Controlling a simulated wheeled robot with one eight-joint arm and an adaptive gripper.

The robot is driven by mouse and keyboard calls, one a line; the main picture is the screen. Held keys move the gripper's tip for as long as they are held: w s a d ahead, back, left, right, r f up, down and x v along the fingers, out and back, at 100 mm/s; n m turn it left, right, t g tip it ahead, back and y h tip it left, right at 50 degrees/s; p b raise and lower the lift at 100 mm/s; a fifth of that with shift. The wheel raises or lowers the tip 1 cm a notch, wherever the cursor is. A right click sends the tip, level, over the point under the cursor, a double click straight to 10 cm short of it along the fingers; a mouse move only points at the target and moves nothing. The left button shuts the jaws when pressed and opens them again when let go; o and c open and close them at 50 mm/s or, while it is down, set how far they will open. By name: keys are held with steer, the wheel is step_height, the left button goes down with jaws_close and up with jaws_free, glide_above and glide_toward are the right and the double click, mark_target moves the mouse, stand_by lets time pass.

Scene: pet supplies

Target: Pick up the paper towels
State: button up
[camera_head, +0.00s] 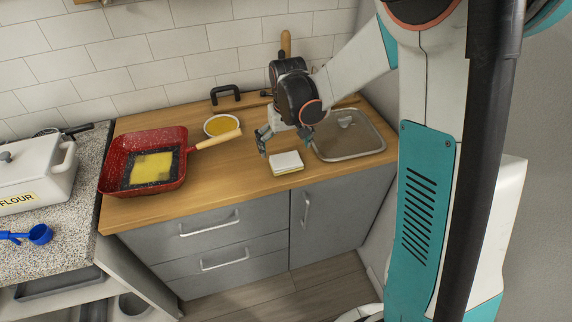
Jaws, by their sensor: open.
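A small white, flat, stack-like block with a yellowish lower edge (286,161) lies on the wooden counter near its front edge. It may be the paper towels, but it is too small to tell for sure. No other thing in view looks like paper towels. My gripper (285,146) points down just behind and above the block, with its fingers spread apart and nothing seen between them. I cannot tell the exact height of the fingertips over the counter.
A red pan (115,177) with something yellow in it stands at the left, its handle pointing towards my gripper. A bowl of yellow contents (222,126) stands behind. A metal tray or sink (345,150) is at the right. A white FLOUR container (30,185) and blue scoop (39,234) are far left.

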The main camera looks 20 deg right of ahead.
mark_target(286, 159)
steer(key=f, duration=0.2)
steer(key=f+b, duration=0.2)
steer(key=f, duration=0.1)
steer(key=shift+d+f, duration=0.3)
steer(key=shift+f, duration=0.05)
steer(key=shift+r, duration=0.1)
steer(key=c, duration=0.9)
steer(key=shift+r, duration=0.1)
step_height(286, 159, up, 20)
steer(key=p, duration=0.5)
steer(key=shift+o, duration=0.4)
steer(key=shift+c, duration=0.7)
